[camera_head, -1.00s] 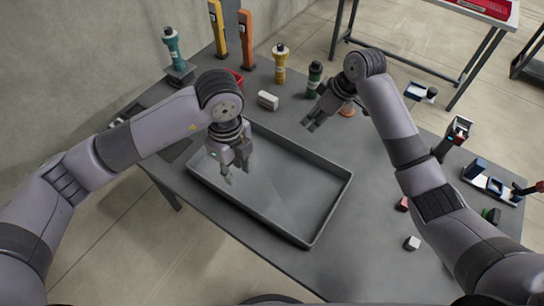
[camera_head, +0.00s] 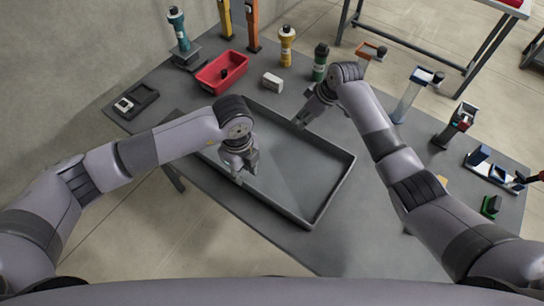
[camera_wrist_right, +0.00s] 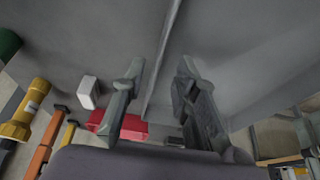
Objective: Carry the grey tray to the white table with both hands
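The grey tray (camera_head: 338,190) is a shallow rectangle lying on the dark grey table. My right gripper (camera_head: 301,120) is at its far rim. In the right wrist view the tray rim (camera_wrist_right: 163,65) runs between the two spread fingers of my right gripper (camera_wrist_right: 155,90), with a gap on each side. My left gripper (camera_head: 245,174) points down near the tray's near rim, fingers apart. Whether its fingers straddle that rim I cannot tell. A pale-topped table (camera_head: 512,8) with dark legs is partly visible at the top right; most of its top is out of view.
Small fixtures (camera_head: 490,167) line the table's right side.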

